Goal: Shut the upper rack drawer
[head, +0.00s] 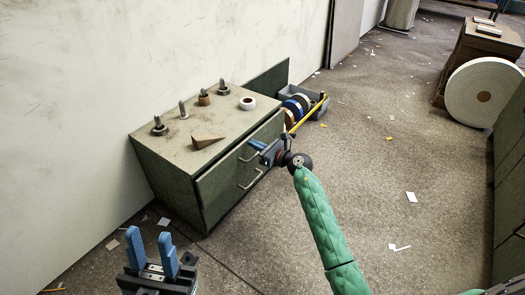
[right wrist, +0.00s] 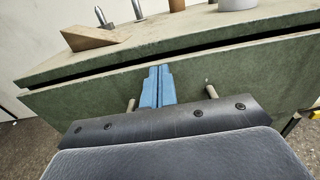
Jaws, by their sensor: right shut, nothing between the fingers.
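The green rack (head: 168,160) stands against the wall. Its upper drawer (head: 219,181) sticks out a little; the right wrist view shows a dark gap between the rack top and the drawer front (right wrist: 70,98). A metal handle (head: 248,156) is on that front. My right gripper (head: 257,145) is shut and empty. Its blue fingertips (right wrist: 157,72) point at the drawer front between the handle's two posts, touching it or very close; I cannot tell which. My left gripper (head: 152,246) is open and empty, in front of the rack at lower left.
On the rack top are a wooden wedge (head: 207,140), a white roll (head: 248,103) and several upright pegs. A grey bin (head: 314,101) with rolls stands beyond the rack. A large white roll (head: 466,92) is at far right. The floor between is open, with paper scraps.

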